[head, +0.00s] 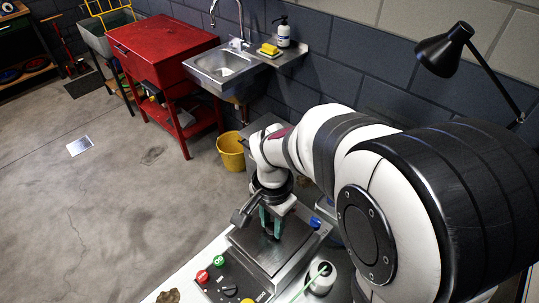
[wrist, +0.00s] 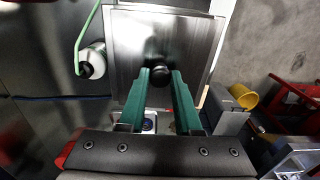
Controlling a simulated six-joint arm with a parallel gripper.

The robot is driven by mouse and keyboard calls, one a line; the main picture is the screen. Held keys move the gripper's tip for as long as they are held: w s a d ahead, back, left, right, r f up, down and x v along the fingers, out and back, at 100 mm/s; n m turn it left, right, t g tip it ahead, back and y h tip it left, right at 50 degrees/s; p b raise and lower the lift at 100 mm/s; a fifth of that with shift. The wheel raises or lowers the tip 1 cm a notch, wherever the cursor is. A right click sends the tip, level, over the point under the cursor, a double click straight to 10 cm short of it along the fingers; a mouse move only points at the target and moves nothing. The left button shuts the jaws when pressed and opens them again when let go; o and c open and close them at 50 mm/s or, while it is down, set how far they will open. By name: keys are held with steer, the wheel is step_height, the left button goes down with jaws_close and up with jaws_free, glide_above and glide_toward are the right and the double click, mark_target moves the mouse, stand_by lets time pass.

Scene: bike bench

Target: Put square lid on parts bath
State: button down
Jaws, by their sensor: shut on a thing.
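The square lid (head: 265,250) is a brushed steel plate with a dark round knob (wrist: 160,76) at its middle. My gripper (head: 270,232) is over the lid, pointing down, with its teal fingers on either side of the knob. In the wrist view the fingers (wrist: 164,80) are shut on the knob. The lid (wrist: 130,40) lies over the steel parts bath (head: 284,282), whose opening is hidden. I cannot tell whether the lid rests on the rim or hangs just above it.
A control panel with red (head: 202,276) and green (head: 219,261) buttons is in front of the lid. A white bottle (head: 321,278) with a green tube stands close to its right. A yellow bucket (head: 231,152) and red cabinet (head: 160,52) stand on the floor beyond.

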steer(key=shift+f, duration=0.45)
steer(key=c, duration=0.5)
jaws_free()
step_height(320, 180, up, 16)
steer(key=s+d+f+n, duration=0.1)
steer(key=s+f, duration=0.1)
steer(key=s, duration=0.4)
steer(key=s+d+f+n+y, duration=0.1)
steer(key=s+d+f, duration=0.1)
steer(key=s, duration=0.3)
steer(key=s+d+f+n, duration=0.1)
steer(key=s+d+f, duration=0.1)
steer(key=s, duration=0.4)
steer(key=shift+s+f+y, duration=0.35)
steer(key=shift+f+y, duration=0.05)
steer(key=shift+f, duration=0.35)
